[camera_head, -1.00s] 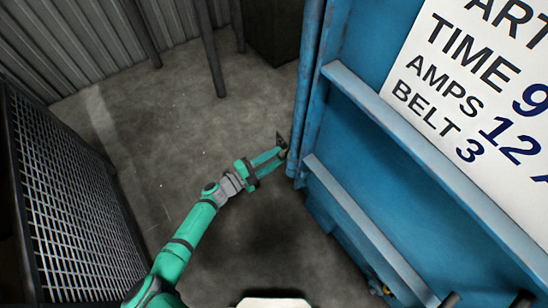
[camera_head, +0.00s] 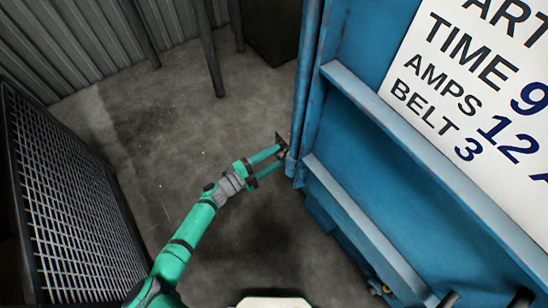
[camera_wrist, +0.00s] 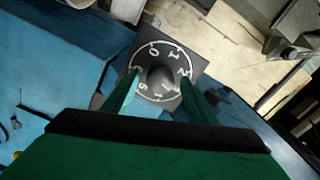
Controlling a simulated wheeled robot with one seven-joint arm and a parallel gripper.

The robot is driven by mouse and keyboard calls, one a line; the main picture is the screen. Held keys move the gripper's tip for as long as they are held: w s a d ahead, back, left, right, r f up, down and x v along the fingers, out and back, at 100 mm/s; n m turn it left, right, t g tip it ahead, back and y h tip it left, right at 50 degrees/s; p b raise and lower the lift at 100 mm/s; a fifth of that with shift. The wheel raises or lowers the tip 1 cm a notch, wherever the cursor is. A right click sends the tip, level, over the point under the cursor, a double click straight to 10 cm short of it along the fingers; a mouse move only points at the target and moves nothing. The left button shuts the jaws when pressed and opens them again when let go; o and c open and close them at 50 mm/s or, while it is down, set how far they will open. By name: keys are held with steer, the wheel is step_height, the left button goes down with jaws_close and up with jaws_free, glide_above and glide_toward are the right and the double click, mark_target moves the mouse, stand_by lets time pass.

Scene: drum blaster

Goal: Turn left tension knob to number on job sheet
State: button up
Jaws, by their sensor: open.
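The tension knob (camera_wrist: 160,75) is a dark round knob on a dark square plate with a ring of white numbers, seen in the wrist view. A 0 and a 1 read near the top of the ring; the pointer's setting is not clear. My gripper (camera_wrist: 161,84) is open, with one green finger on each side of the knob; I cannot tell whether they touch it. In the head view my gripper (camera_head: 273,163) is at the left end of the blue machine, beside the dark plate (camera_head: 280,140). The job sheet (camera_head: 440,75) reads TIME 9, AMPS 12 and BELT 3, cut off at the right.
The blue machine wall (camera_head: 375,170) with raised ribs fills the right side. A mesh cage panel (camera_head: 70,190) stands at the left. Dark posts (camera_head: 209,50) stand at the back. The concrete floor (camera_head: 150,150) between is open.

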steer(key=v, duration=1)
steer(key=shift+s+a, duration=0.25)
steer(key=s+a+r+n+t+y, duration=0.1)
steer(key=s+n+t+y, duration=0.15)
steer(key=s+n, duration=0.6)
steer(key=s+a+r+n+t+y, duration=0.1)
steer(key=s+n+t+y, duration=0.2)
steer(key=s, duration=1.1)
steer(key=s+d+r+n+y, duration=0.8)
steer(key=d+r+n, duration=0.3)
steer(key=r+n, duration=0.2)
steer(key=shift+g+y, duration=0.35)
steer(key=shift+y, duration=0.2)
steer(key=shift+s+d, duration=0.1)
steer(key=shift+d, duration=0.05)
steer(key=c, duration=0.5)
steer(key=shift+c, duration=0.3)
